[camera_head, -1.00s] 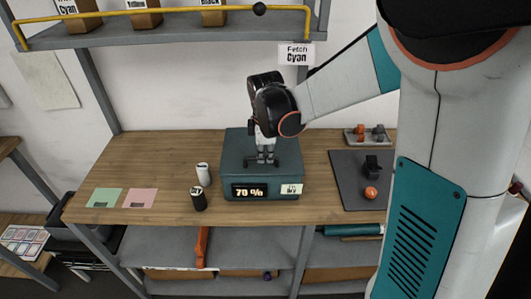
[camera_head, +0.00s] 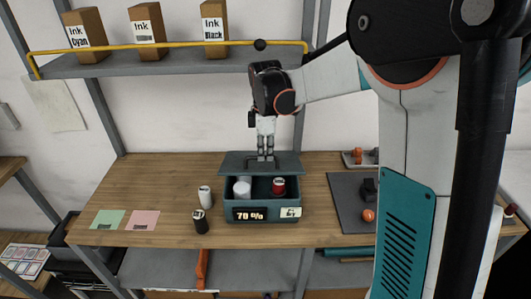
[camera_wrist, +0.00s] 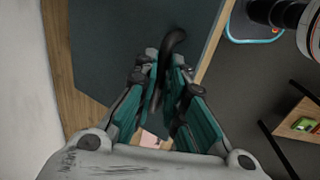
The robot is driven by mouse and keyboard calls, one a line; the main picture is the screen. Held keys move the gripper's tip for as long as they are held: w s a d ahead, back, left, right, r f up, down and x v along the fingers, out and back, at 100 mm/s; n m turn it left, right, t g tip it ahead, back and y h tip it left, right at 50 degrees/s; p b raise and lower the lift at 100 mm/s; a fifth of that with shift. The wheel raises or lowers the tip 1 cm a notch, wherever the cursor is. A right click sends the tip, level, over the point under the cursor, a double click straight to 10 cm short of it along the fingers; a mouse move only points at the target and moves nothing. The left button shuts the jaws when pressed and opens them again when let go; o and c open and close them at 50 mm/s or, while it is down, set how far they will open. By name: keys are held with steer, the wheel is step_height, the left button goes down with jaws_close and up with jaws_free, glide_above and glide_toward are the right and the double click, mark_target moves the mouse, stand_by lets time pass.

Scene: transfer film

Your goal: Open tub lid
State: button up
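The teal tub (camera_head: 236,202) stands on the wooden table, its front display reading 70 %. Its dark teal lid (camera_head: 232,160) is lifted off the front of the tub, so the inside shows a white roll (camera_head: 242,188) and a red-and-dark can (camera_head: 279,186). My gripper (camera_head: 266,157) points down at the lid's middle, its fingers closed around the dark lid handle. In the wrist view my gripper (camera_wrist: 168,75) has its fingers on either side of the dark curved handle (camera_wrist: 173,42), with the lid (camera_wrist: 110,50) beyond it. The lid's back edge is hard to judge.
A white can (camera_head: 205,197) and a black can (camera_head: 200,222) stand left of the tub. Green (camera_head: 108,219) and pink (camera_head: 143,220) cards lie further left. A dark mat (camera_head: 345,202) lies right. A shelf (camera_head: 190,62) with ink boxes (camera_head: 146,27) hangs above.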

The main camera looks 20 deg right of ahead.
steer(key=o, duration=0.4)
steer(key=shift+w+d+f, duration=0.1)
steer(key=shift+w+f, duration=0.05)
steer(key=shift+w, duration=0.15)
steer(key=shift+w+f, duration=0.1)
steer(key=shift+w, duration=0.05)
steer(key=shift+r, duration=0.2)
steer(key=r, duration=0.7)
steer(key=s+r, duration=0.1)
steer(key=r, duration=0.3)
steer(key=shift+r, duration=0.35)
